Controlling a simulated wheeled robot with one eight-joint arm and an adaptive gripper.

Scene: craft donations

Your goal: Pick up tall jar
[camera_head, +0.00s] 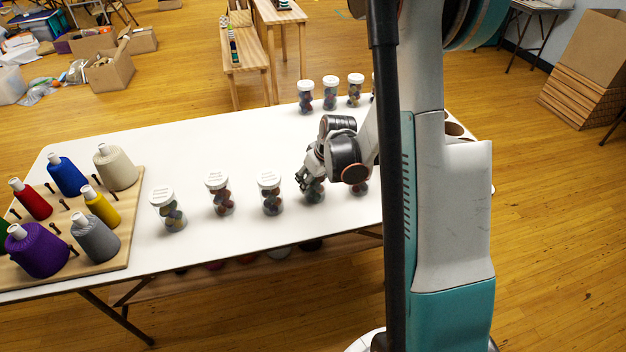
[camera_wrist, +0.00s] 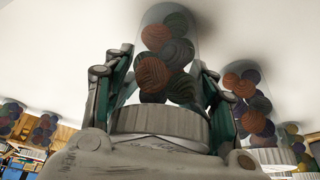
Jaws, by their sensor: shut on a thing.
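My gripper (camera_head: 312,180) reaches down over a clear tall jar (camera_head: 315,194) of coloured balls in the front row on the white table. In the wrist view, its fingers (camera_wrist: 163,62) are on both sides of this jar (camera_wrist: 165,70), closed on it. The jar's white lid (camera_wrist: 160,122) lies between the fingers close to the palm. The jar looks upright, on or very near the table; I cannot tell whether its base touches. Other similar jars stand in the row to the left (camera_head: 270,194), (camera_head: 219,195), (camera_head: 169,210), and one to the right (camera_head: 360,187).
Several jars (camera_head: 330,94) stand along the table's far edge. A wooden rack (camera_head: 130,215) with coloured thread cones fills the left end. The white tabletop (camera_head: 220,150) is bare between the rows. A neighbouring jar (camera_wrist: 250,100) stands close to my gripper in the wrist view.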

